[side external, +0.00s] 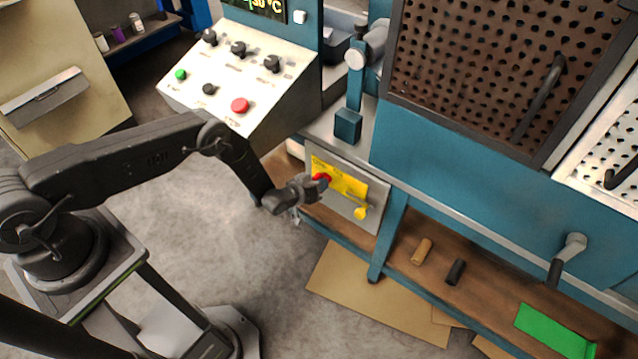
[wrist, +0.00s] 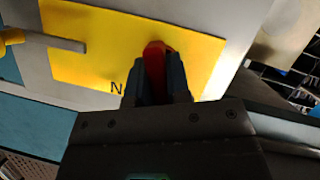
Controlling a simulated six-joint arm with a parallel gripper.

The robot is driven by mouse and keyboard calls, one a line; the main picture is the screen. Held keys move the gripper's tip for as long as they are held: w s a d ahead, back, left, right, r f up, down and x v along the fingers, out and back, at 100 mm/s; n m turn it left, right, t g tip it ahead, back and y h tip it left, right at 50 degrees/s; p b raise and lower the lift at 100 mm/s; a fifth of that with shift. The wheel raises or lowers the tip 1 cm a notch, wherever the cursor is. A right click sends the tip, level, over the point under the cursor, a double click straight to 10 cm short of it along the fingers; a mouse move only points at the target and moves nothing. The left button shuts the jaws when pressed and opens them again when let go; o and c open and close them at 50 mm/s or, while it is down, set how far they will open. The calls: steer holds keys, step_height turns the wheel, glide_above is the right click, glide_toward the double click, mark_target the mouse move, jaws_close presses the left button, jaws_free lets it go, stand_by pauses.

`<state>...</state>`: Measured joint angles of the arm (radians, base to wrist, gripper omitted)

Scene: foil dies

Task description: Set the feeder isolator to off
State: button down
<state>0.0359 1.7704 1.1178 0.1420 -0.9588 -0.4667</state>
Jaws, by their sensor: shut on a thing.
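The feeder isolator is a red handle (side external: 322,177) on a yellow plate (side external: 350,186), fixed to a grey panel (side external: 327,199) on the front of the blue machine. My gripper (side external: 312,182) reaches the panel from the left and is shut on the red handle. In the wrist view the red handle (wrist: 155,58) shows between my two dark fingers (wrist: 159,85), with its tip beyond them. The yellow plate (wrist: 100,50) lies behind it, with a letter N visible beside the fingers. The rest of its lettering is hidden or too small to read.
A yellow tag or padlock-like piece (side external: 361,212) is at the plate's lower right. A sloping control console (side external: 225,85) with knobs and buttons stands above left. A wooden shelf (side external: 400,240) runs below right with a tan roll (side external: 421,251) and a dark roll (side external: 455,272).

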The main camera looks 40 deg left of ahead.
steer(key=c, duration=1.1)
jaws_free()
steer(key=shift+s, duration=0.1)
steer(key=v, duration=1.3)
steer(key=shift+s+r, duration=0.1)
steer(key=shift+s, duration=0.2)
